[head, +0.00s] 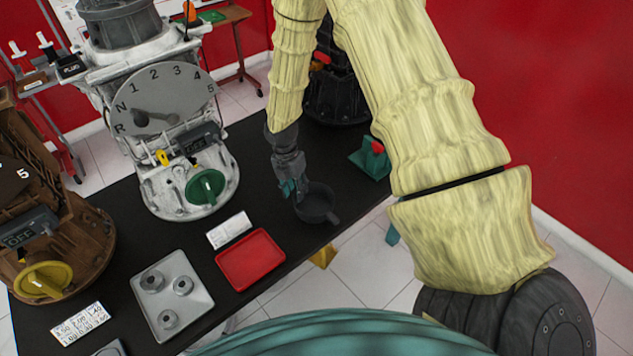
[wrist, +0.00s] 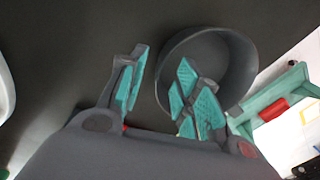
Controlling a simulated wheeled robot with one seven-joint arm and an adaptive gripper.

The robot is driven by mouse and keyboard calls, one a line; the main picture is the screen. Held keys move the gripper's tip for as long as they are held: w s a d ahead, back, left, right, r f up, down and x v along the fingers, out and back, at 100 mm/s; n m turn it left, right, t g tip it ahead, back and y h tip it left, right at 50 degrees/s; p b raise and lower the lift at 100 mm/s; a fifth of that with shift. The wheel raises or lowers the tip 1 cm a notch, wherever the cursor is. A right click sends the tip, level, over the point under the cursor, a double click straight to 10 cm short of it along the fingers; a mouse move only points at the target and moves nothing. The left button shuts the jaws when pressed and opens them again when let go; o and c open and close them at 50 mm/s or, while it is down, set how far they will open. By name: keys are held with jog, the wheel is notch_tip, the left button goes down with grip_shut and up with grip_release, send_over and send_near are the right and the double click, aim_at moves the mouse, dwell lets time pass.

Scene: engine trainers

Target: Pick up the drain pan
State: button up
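The drain pan (head: 319,205) is a dark grey round pan with a short handle or spout, standing on the black table near its front edge. In the wrist view the pan (wrist: 232,55) fills the upper middle right. My gripper (head: 289,188) is low at the pan's left side in the head view. Its teal fingers are apart in the wrist view (wrist: 160,95). The left finger is outside the pan and the right finger overlaps its inside, with the pan's left wall between them. Contact with the wall cannot be told.
A red tray (head: 250,259) and a grey tray with round parts (head: 190,325) lie left of the pan. A teal stand with a red part (head: 369,160) is close on its right. A grey engine trainer (head: 160,110) stands behind left. The table edge is near.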

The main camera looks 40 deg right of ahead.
jog(key=shift+s+d+f+p, duration=0.1)
jog(key=shift+f+p, duration=0.15)
jog(key=shift+f, duration=0.45)
jog(key=shift+s+d+f+p, duration=0.1)
jog(key=shift+f+p, duration=0.1)
jog(key=shift+f, duration=0.5)
jog(key=shift+c, duration=0.2)
grip_shut()
